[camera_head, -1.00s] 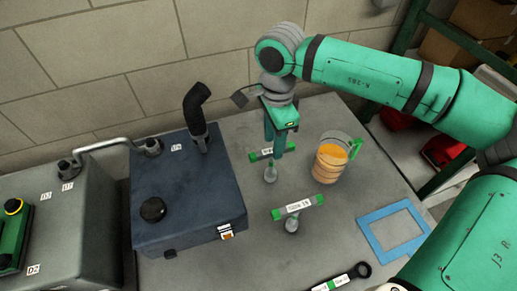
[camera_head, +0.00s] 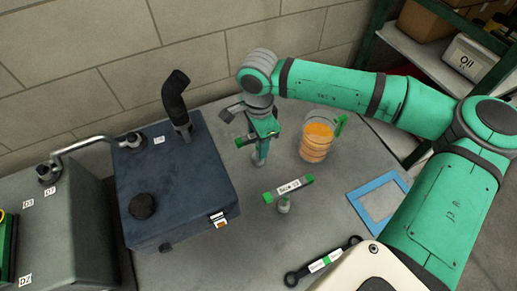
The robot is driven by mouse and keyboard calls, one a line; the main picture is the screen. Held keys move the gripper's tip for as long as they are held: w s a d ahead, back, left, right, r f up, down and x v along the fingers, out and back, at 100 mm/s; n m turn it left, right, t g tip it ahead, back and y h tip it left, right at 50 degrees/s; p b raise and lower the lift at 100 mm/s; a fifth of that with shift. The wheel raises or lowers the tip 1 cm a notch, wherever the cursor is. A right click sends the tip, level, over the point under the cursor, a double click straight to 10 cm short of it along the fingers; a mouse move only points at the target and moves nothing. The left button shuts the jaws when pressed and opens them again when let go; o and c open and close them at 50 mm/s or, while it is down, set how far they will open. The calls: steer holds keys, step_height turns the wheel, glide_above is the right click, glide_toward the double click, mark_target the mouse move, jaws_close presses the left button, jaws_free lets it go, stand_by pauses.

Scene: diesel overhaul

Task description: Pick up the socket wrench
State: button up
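Two T-shaped tools with green-ended, white-labelled bars on grey stems stand on the grey bench; either could be the socket wrench, and the labels are too small to read. The nearer T-shaped tool (camera_head: 289,188) stands apart from my gripper. The farther T-shaped tool (camera_head: 244,141) is partly hidden behind my gripper (camera_head: 262,143), which points down at its bar. I cannot tell whether the fingers touch it or are closed on it. A black wrench (camera_head: 296,276) with a green and white label lies flat at the front of the bench.
A clear jug (camera_head: 317,136) with orange liquid and a green handle stands just right of my gripper. A blue frame (camera_head: 357,205) lies at the right. A dark blue tank (camera_head: 175,185) with a black pipe (camera_head: 174,100) stands at the left. Shelving is behind at right.

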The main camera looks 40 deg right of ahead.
steer(key=shift+f, duration=0.5)
jaws_close()
steer(key=shift+r, duration=0.1)
step_height(320, 180, up, 28)
stand_by(0.3)
steer(key=shift+w, duration=0.15)
stand_by(0.8)
